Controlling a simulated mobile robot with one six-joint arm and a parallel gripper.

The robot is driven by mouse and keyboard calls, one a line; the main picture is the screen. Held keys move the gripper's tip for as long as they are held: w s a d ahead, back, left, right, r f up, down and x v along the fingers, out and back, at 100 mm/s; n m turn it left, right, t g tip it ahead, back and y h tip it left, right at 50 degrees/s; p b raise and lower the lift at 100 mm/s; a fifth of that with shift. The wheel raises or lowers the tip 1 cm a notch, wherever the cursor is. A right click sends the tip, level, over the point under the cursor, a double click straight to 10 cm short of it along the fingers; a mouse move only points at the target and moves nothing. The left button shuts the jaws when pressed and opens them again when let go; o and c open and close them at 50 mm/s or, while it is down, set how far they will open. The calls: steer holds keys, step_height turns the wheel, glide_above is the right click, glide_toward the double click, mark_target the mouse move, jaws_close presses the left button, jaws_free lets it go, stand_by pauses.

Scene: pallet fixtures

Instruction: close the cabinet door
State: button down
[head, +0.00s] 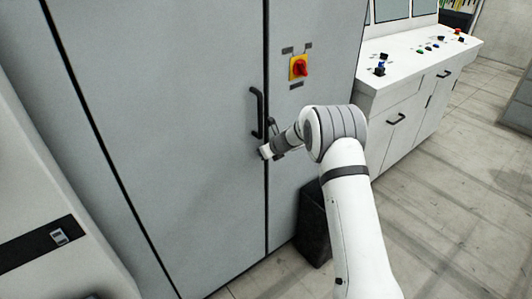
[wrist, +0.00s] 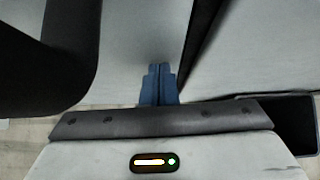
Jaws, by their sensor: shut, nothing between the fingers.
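The tall grey cabinet has a wide left door (head: 180,120) with a black bar handle (head: 257,112) near its right edge. In the head view this door looks about flush with the right panel, with a dark seam between them. I cannot tell whether a small gap remains. My gripper (head: 264,152) is at the seam, just below the handle. In the wrist view its blue fingers (wrist: 158,84) are together and empty, pointing at the door face (wrist: 135,45). The handle (wrist: 70,45) looms at left, apart from the fingers. Contact with the door is unclear.
A red and yellow switch (head: 298,67) is on the right panel. A dark box (head: 313,222) stands on the floor by the cabinet. A white control desk (head: 415,80) stands at right. Free floor (head: 440,200) lies in front of the desk.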

steer(key=shift+w+a+r, duration=0.2)
steer(key=shift+w+r, duration=0.1)
steer(key=shift+r, duration=0.3)
steer(key=s+d+r+m+t+h+b, duration=0.4)
steer(key=s+d+r+m+h, duration=0.4)
steer(key=s+d+r+m, duration=1.5)
steer(key=s+f+m+g+y, duration=0.1)
steer(key=s+f+m+g, duration=0.2)
steer(key=s+m, duration=0.8)
steer(key=s+a+f+m+g, duration=0.1)
steer(key=s+f+m+g, duration=0.3)
steer(key=s+m, duration=0.7)
steer(key=s+f, duration=0.1)
steer(key=s, duration=0.4)
steer(key=shift+y, duration=0.4)
